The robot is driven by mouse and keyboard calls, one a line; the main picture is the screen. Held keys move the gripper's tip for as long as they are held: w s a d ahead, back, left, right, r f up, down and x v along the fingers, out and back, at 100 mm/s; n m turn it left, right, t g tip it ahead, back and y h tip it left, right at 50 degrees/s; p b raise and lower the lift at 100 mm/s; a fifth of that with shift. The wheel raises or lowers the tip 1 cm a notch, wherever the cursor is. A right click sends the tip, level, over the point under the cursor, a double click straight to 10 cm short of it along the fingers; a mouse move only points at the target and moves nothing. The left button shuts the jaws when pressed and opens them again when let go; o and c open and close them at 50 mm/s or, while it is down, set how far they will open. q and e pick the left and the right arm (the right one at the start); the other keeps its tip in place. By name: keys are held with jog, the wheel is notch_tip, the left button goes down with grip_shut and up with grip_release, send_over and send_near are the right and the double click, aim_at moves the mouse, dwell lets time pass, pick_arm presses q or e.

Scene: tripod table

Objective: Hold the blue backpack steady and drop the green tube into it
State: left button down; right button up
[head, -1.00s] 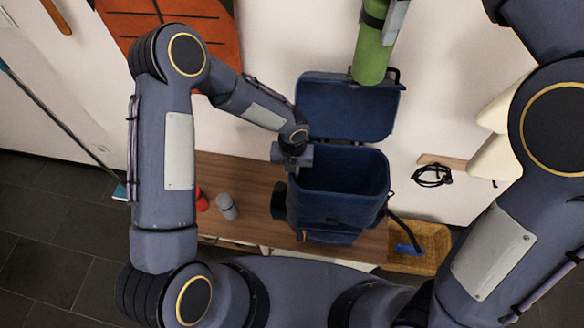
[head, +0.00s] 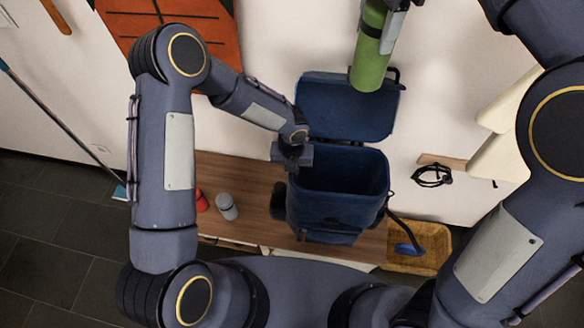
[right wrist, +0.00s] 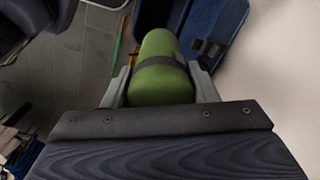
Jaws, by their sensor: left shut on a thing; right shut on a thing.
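The blue backpack (head: 340,222) stands on a wooden bench with its lid (head: 345,105) flipped back toward the wall and its top open. My left gripper (head: 293,168) is shut on the left side of the backpack's rim. The green tube (head: 371,55) is upright, above and behind the opening, in front of the raised lid. My right gripper (head: 394,22) is shut on the tube near its dark band. In the right wrist view the green tube (right wrist: 160,75) sits between both fingers, with part of the blue backpack (right wrist: 222,30) beyond it.
The wooden bench (head: 245,182) also holds a grey cup (head: 226,206) and a red item (head: 201,201) left of the backpack. A wicker basket (head: 425,262) with a blue item is at the right.

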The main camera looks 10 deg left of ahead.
aim_at(363, 80)
jog(key=shift+f, duration=5.7)
pick_arm(q)
jog(key=shift+a, duration=0.15)
pick_arm(e)
jog(key=o, duration=1.3)
jog(key=shift+c, duration=0.2)
notch_tip(363, 80, up, 12)
pick_arm(q)
jog(key=c, duration=1.4)
grip_release()
